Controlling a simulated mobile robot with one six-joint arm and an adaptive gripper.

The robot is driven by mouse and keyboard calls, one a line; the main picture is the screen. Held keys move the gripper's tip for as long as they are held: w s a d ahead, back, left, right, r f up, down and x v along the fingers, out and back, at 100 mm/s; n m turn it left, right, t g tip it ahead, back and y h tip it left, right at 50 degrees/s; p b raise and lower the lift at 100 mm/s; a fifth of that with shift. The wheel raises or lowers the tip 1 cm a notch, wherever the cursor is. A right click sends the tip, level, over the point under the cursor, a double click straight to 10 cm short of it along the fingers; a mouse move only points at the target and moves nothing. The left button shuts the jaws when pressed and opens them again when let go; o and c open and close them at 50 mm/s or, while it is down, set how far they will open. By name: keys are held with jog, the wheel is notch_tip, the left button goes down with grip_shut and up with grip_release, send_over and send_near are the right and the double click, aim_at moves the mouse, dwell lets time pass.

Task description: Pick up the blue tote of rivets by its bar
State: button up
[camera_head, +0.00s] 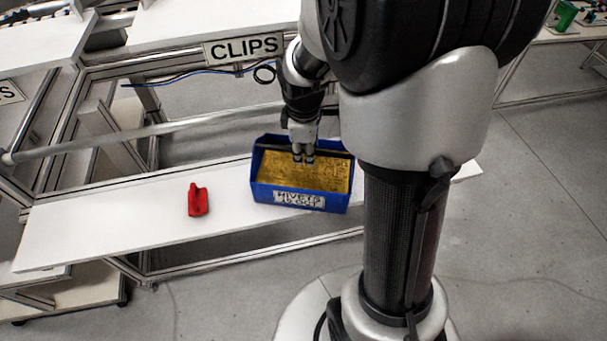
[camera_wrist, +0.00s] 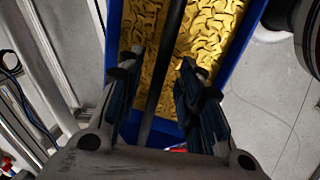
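The blue tote (camera_head: 262,194) stands on the white shelf, filled with gold-coloured rivets (camera_head: 325,178). A label on its front seems to read rivets. My gripper (camera_head: 303,157) points down over the tote near its back side. In the wrist view the dark bar (camera_wrist: 168,60) crosses above the rivets and passes between the two fingers of my gripper (camera_wrist: 158,92). The fingers are apart, with a gap on each side of the bar, so it is open. The blue tote wall (camera_wrist: 241,50) also shows there. How deep the fingertips reach relative to the bar is hard to tell.
A red part (camera_head: 197,200) lies on the white shelf (camera_head: 120,226) left of the tote. Behind is a frame rail (camera_head: 130,137) and a CLIPS sign (camera_head: 243,49) with cables below. The shelf between red part and tote is clear.

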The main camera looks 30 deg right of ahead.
jog(key=shift+w+d+f, duration=0.1)
jog(key=shift+w+f, duration=0.05)
jog(key=shift+f, duration=0.35)
jog(key=shift+w+d+f, duration=0.1)
jog(key=shift+f, duration=0.35)
jog(key=shift+c, duration=0.3)
jog(key=shift+r, duration=0.1)
grip_shut()
